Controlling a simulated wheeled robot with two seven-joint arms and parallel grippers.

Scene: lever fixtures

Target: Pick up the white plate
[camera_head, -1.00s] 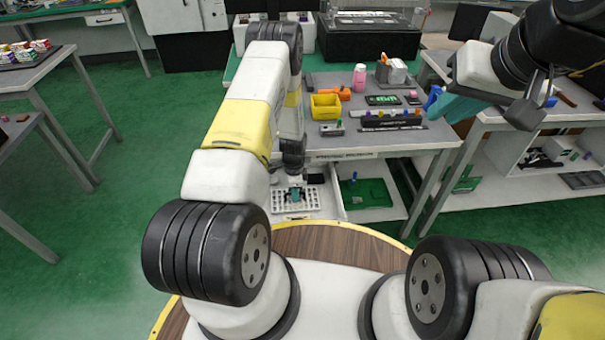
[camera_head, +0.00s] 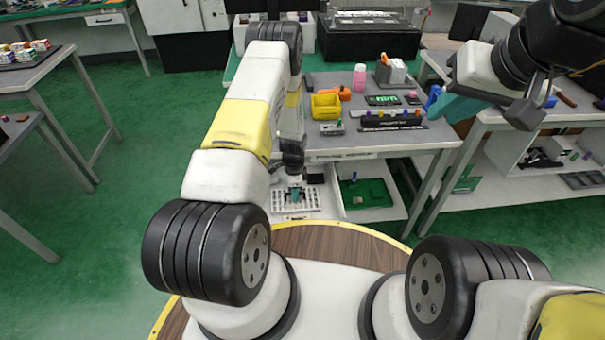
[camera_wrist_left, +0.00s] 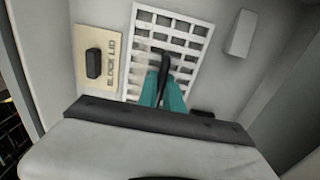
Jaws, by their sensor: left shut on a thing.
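The white plate (camera_wrist_left: 165,40) is a flat grid with rows of rectangular slots and an upright black handle. It also shows low on the lower shelf in the head view (camera_head: 309,206). My left gripper (camera_wrist_left: 162,78), with teal fingers, is shut on the plate's black handle. It also shows in the head view (camera_head: 295,194), small and partly hidden by my arm. I cannot tell whether the plate is clear of the shelf. My right gripper (camera_head: 455,104) hangs at the upper right, apart from the plate; its finger gap is unclear.
A beige block lid (camera_wrist_left: 98,60) with a black knob lies left of the plate. A white block (camera_wrist_left: 240,34) is to its right. A green tray (camera_head: 366,193) sits on the shelf's right. The grey tabletop (camera_head: 330,145) overhangs the shelf and carries a yellow bin (camera_head: 326,106).

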